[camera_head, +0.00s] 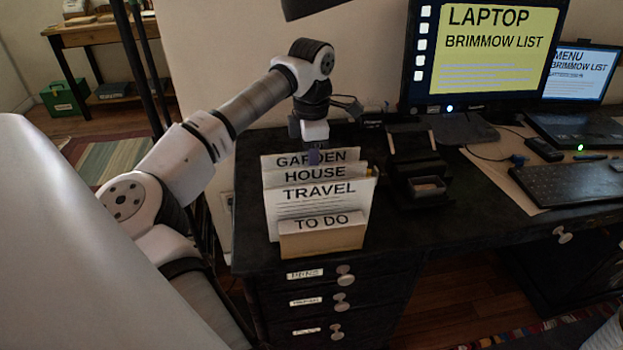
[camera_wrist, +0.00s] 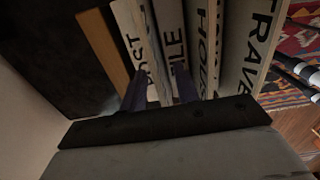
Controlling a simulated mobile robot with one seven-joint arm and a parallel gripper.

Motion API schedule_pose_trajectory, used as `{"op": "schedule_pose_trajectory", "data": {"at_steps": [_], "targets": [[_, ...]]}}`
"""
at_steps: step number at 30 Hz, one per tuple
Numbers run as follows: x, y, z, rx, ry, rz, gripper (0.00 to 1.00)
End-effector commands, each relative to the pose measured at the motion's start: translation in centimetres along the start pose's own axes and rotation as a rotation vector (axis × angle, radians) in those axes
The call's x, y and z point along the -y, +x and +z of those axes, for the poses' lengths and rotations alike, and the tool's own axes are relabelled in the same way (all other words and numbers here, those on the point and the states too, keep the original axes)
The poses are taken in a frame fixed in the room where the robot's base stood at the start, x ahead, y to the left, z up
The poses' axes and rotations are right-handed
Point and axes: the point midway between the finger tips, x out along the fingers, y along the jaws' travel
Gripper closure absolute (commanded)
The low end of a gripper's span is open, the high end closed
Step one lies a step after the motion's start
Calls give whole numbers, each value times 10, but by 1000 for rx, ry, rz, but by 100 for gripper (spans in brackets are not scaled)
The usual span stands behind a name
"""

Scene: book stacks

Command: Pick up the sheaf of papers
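A file holder (camera_head: 320,240) stands on the dark desk with upright sheets and cards in it, labelled GARDEN, HOUSE, TRAVEL and TO DO from back to front. I cannot tell which of these is the sheaf of papers. My gripper (camera_head: 314,157) points down at the top of the rear cards in the head view. In the wrist view my gripper (camera_wrist: 159,88) has its two bluish fingers apart, reaching down among the cards. A pale card (camera_wrist: 132,45) ending in "IST" shows near the left finger, and another card ending in "ILE" (camera_wrist: 172,40) near the right. The fingertips are partly hidden.
A black stand with a small tray (camera_head: 427,187) is just right of the holder. A monitor (camera_head: 480,55), a laptop (camera_head: 580,75) and a keyboard (camera_head: 572,182) fill the desk's right. The wall is close behind the desk.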

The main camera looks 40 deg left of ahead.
Motion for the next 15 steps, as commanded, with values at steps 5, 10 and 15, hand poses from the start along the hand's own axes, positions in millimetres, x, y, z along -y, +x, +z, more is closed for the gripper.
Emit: {"op": "schedule_pose_trajectory", "data": {"at_steps": [5, 10, 15], "targets": [[0, 2, 0, 0, 0, 0, 69], [0, 2, 0, 0, 0, 0, 69], [0, 2, 0, 0, 0, 0, 87]]}}
